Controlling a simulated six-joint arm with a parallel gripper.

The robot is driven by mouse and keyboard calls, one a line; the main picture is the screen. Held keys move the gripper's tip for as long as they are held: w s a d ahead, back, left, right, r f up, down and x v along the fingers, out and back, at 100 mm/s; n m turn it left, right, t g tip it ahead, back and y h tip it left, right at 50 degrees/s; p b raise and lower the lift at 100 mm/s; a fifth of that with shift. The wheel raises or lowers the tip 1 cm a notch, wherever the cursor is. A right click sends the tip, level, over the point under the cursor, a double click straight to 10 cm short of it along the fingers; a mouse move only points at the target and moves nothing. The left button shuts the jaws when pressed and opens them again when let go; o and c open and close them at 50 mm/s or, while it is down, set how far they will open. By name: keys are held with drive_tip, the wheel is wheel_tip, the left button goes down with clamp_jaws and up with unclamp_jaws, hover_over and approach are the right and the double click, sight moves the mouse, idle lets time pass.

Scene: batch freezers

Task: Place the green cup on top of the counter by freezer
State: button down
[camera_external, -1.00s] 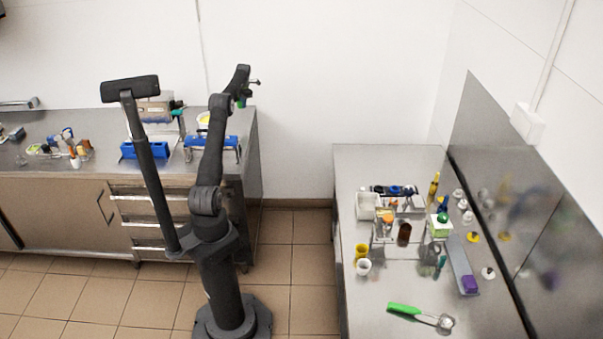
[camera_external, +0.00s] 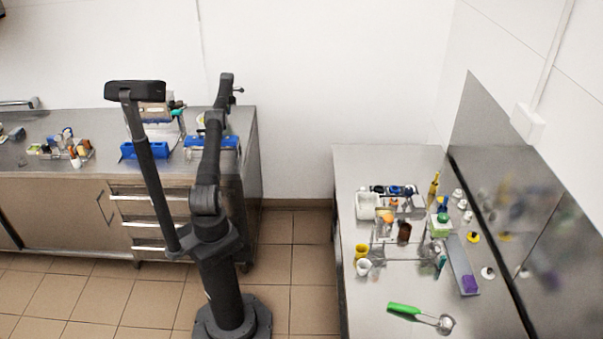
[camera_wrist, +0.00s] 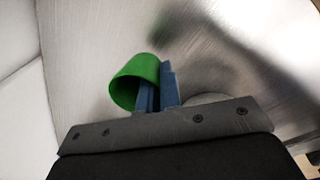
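The green cup (camera_wrist: 133,80) is in the wrist view, lying tilted with its open mouth toward the lower left. My gripper (camera_wrist: 158,82) has its two blue-grey fingers close together at the cup's right side, with the cup's wall between them. Behind the cup is a brushed metal surface (camera_wrist: 90,60); I cannot tell if the cup touches it. In the external view my arm reaches toward the back left counter (camera_external: 250,125), and the arm hides the fingers and the cup there.
Blue racks (camera_external: 143,150) and small items stand on the left counter near my arm. The right counter (camera_external: 375,320) holds a crowded rack, cups, bottles and a green-handled scoop (camera_external: 404,311). Tiled floor lies between the counters.

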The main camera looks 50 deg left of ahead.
drive_tip(key=shift+f, duration=1.9)
drive_tip(key=shift+f, duration=0.1)
drive_tip(key=c, duration=1.6)
unclamp_jaws()
drive_tip(key=r, duration=0.5)
drive_tip(key=d+r, duration=0.1)
drive_tip(key=r, duration=0.1)
drive_tip(key=shift+r, duration=0.35)
drive_tip(key=shift+f, duration=0.1)
